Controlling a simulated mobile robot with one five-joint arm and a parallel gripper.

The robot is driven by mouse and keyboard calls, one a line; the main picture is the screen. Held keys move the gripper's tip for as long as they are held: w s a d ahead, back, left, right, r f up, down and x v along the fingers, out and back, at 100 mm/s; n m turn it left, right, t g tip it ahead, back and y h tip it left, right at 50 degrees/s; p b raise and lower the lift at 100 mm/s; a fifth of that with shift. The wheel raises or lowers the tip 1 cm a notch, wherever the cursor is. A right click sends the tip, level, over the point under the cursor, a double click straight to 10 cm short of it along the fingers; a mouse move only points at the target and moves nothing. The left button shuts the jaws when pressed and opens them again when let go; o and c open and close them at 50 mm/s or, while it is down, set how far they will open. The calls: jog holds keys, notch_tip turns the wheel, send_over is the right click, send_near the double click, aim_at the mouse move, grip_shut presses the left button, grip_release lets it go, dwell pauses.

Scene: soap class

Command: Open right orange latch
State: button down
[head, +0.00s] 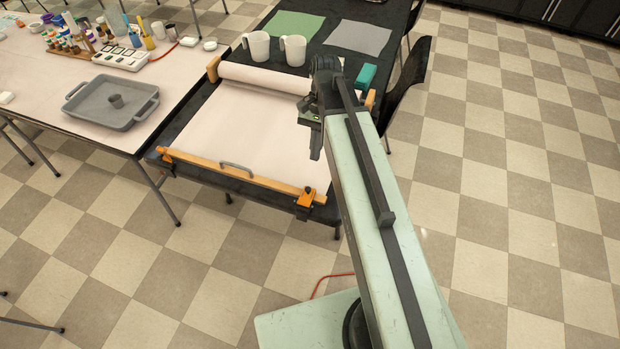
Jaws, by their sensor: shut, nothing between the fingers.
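The right orange latch (305,201) sits at the right end of a wooden bar (240,173) along the table's front edge. Whether it is open or closed is too small to tell. A second orange latch (165,155) sits at the bar's left end. My gripper (315,153) points down over the right side of the white paper sheet (240,130), behind the right latch in the picture and apart from it. It is shut and empty. My arm hides part of the table's right side.
A paper roll (262,78) lies behind the sheet. Two white mugs (258,46) (294,50), a teal block (365,76) and green and grey mats stand or lie farther back. A grey tray (100,117) is on the left table. The floor before the bar is clear.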

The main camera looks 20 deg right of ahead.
aim_at(307, 195)
jog(key=b+x, duration=0.9)
jog(key=x, duration=0.1)
jog(key=shift+w+f, duration=0.1)
jog(key=shift+f, duration=0.05)
